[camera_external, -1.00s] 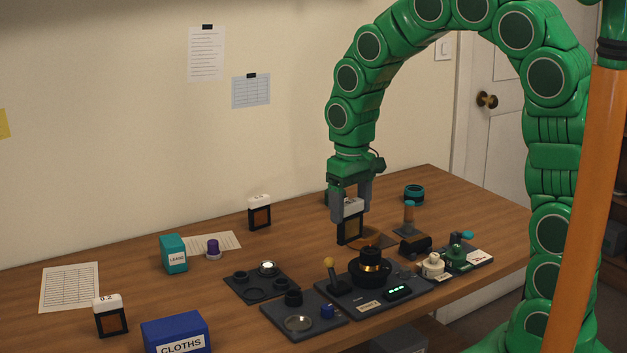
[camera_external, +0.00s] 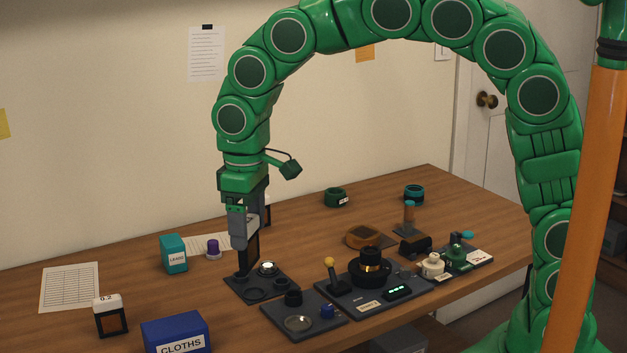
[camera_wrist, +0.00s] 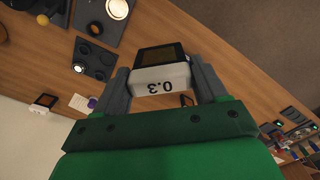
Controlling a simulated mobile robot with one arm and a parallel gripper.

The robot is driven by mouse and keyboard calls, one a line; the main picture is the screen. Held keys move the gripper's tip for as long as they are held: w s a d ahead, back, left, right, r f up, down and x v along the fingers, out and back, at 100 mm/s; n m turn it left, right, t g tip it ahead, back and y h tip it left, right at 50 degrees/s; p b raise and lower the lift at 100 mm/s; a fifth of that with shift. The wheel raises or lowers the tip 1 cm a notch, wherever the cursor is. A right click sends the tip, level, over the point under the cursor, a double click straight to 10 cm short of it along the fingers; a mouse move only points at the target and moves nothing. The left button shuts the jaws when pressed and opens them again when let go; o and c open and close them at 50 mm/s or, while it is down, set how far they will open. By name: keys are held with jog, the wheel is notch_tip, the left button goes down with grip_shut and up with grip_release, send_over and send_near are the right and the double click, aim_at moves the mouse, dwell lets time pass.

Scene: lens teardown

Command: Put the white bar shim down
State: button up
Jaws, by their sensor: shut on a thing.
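The white bar shim (camera_wrist: 163,78) has a white top marked 0.3 and a black frame below it. My gripper (camera_wrist: 162,88) is shut on its white top, with one finger on each side. In the external view my gripper (camera_external: 246,225) points down above the back of the dark parts tray (camera_external: 231,287). The shim's dark frame (camera_external: 249,256) hangs below the fingers, upright and seen nearly edge-on. Its lower end appears at the tray's back edge; I cannot tell whether it touches anything.
Another shim (camera_external: 267,213) stands behind my gripper, mostly hidden. A shim marked 0.2 (camera_external: 110,316) stands at front left, near the blue CLOTHS box (camera_external: 176,334). A teal box (camera_external: 174,254) and purple-capped item (camera_external: 213,249) stand left. The lens station (camera_external: 371,268) is right.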

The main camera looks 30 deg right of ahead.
jog(key=w+a+f, duration=0.3)
jog(key=a+f, duration=0.1)
jog(key=a, duration=0.2)
jog(key=w+a+f, duration=0.4)
jog(key=a+f, duration=0.1)
jog(key=a, duration=0.2)
jog(key=shift+a+f+n, duration=0.25)
jog(key=shift+a+n, duration=0.05)
jog(key=shift+n, duration=0.1)
jog(key=shift+w+f, duration=0.1)
jog(key=shift+f, duration=1.25)
jog(key=shift+f, duration=0.1)
jog(key=o, duration=1)
jog(key=shift+o, duration=0.2)
